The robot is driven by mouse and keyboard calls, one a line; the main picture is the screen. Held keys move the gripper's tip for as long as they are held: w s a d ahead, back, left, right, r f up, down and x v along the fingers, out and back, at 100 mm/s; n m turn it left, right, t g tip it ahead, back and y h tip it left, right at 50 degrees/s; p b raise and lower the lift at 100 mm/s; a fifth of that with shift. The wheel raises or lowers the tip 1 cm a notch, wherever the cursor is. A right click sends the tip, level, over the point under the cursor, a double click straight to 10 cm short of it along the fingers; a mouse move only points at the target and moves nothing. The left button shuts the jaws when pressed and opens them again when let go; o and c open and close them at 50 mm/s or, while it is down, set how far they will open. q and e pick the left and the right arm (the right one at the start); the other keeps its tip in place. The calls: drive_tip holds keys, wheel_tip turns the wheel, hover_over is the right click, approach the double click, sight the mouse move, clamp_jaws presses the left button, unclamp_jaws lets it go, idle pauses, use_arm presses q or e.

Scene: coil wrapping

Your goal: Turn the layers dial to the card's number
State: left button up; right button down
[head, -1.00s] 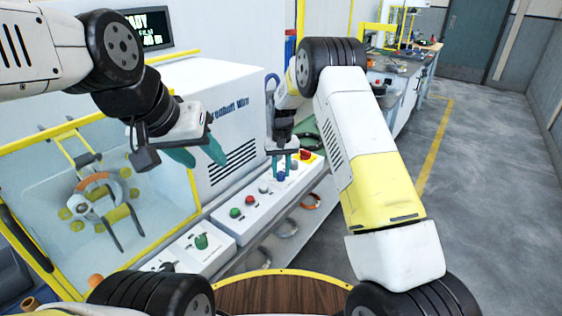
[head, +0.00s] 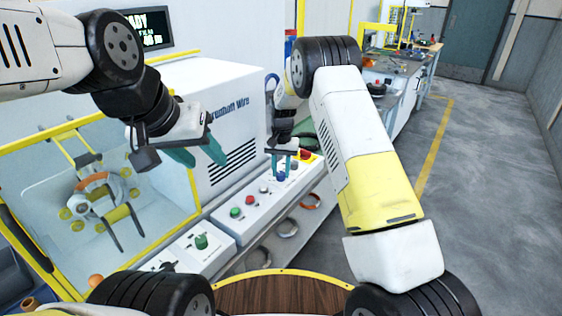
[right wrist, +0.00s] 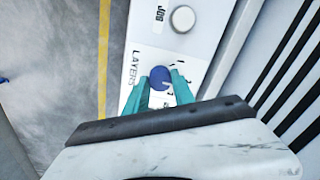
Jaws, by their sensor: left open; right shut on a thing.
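The layers dial is a blue round knob (right wrist: 160,77) beside the printed word LAYERS in the right wrist view; it also shows in the head view (head: 281,177). My right gripper (right wrist: 162,88) is shut on it, with one teal finger on each side. Some numerals beside the knob are partly hidden, and I cannot read the setting. My left gripper (head: 204,154) is open and empty, in front of the white machine. No card with a number can be made out.
The control panel (head: 226,227) carries a green button (head: 235,212), a red button (head: 249,199) and a red-and-yellow switch (head: 305,155). A white JOG button (right wrist: 183,19) is near the dial. The coil chamber (head: 95,195) is at left. Shelves with rings (head: 288,228) lie below the panel.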

sight(281, 173)
drive_tip(key=c, duration=1.1)
unclamp_jaws()
drive_tip(key=shift+o, duration=0.2)
drive_tip(key=shift+r, duration=0.1)
wheel_tip(281, 173, up, 8)
drive_tip(key=shift+d+f, duration=0.1)
drive_tip(key=shift+f, duration=0.15)
drive_tip(key=shift+r, duration=0.1)
